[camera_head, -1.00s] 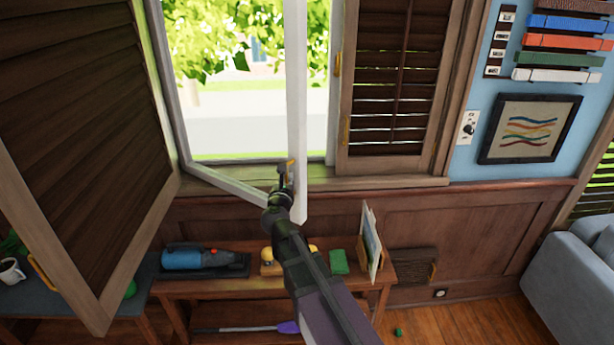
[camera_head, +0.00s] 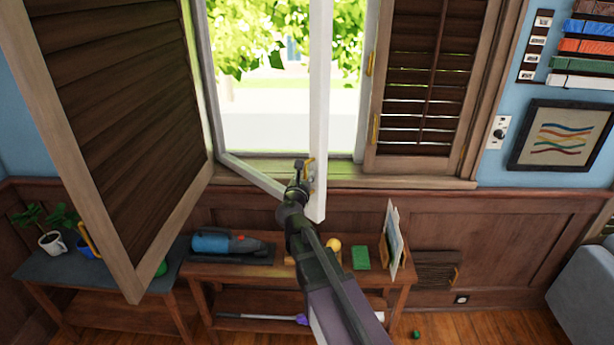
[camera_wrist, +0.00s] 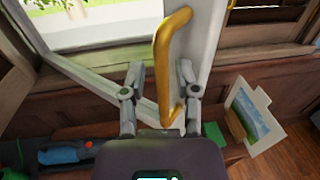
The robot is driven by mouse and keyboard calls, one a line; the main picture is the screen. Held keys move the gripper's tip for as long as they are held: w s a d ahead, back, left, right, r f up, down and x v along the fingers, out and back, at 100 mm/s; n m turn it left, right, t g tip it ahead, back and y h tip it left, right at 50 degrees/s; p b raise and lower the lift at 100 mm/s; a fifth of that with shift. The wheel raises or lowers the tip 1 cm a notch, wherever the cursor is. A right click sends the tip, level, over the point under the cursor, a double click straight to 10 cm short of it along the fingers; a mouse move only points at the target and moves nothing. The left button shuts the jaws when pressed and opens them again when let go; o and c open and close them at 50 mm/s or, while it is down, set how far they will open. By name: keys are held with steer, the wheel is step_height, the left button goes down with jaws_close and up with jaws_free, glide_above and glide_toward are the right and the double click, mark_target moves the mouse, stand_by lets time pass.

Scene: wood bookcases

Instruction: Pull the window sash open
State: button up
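The white window sash (camera_head: 320,110) stands swung out from its frame into the room, with its free edge toward me. Its gold handle (camera_wrist: 166,62) is near the bottom of that edge; it also shows small in the head view (camera_head: 308,168). In the head view my gripper (camera_head: 302,178) overlaps the sash's lower corner.
A brown louvered shutter (camera_head: 110,110) juts into the room at left; another (camera_head: 425,90) is beside the window at right. Below are a wooden bench (camera_head: 235,282) with a blue tool (camera_head: 225,244) and a standing picture (camera_head: 393,240), and a dark side table (camera_head: 60,268).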

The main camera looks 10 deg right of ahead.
steer(key=shift+d, duration=0.2)
steer(key=shift+s, duration=0.2)
steer(key=v, duration=0.7)
steer(key=shift+a, duration=0.15)
stand_by(0.4)
